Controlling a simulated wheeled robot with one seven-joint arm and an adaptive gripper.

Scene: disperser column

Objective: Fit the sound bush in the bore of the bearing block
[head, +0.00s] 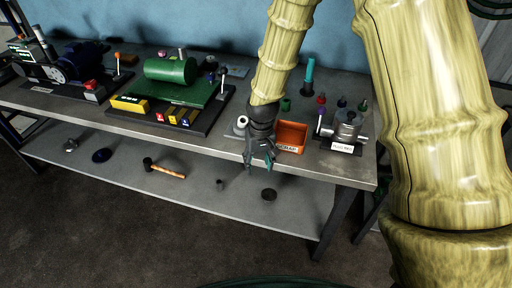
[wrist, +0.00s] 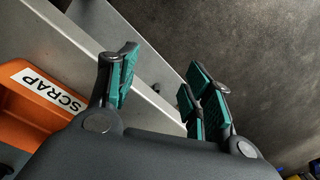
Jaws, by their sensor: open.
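My gripper (head: 260,163) is open and empty at the front edge of the bench, just left of the orange scrap bin. In the wrist view its teal-padded fingers (wrist: 165,88) are spread apart with nothing between them. A pale ring-shaped part (head: 242,121), possibly a bush, stands on the bench just left of my gripper. A silver metal unit (head: 348,127) with a rounded top and a white label stands at the right end; it may be the bearing block. Its bore and the label's words cannot be made out. I cannot tell which part is the sound bush.
The orange scrap bin (head: 292,134) stands right beside my gripper and shows in the wrist view (wrist: 30,105). A green machine (head: 172,78) and a blue motor (head: 80,62) fill the bench's left. A hammer (head: 166,171) and loose parts lie on the lower shelf (head: 130,158).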

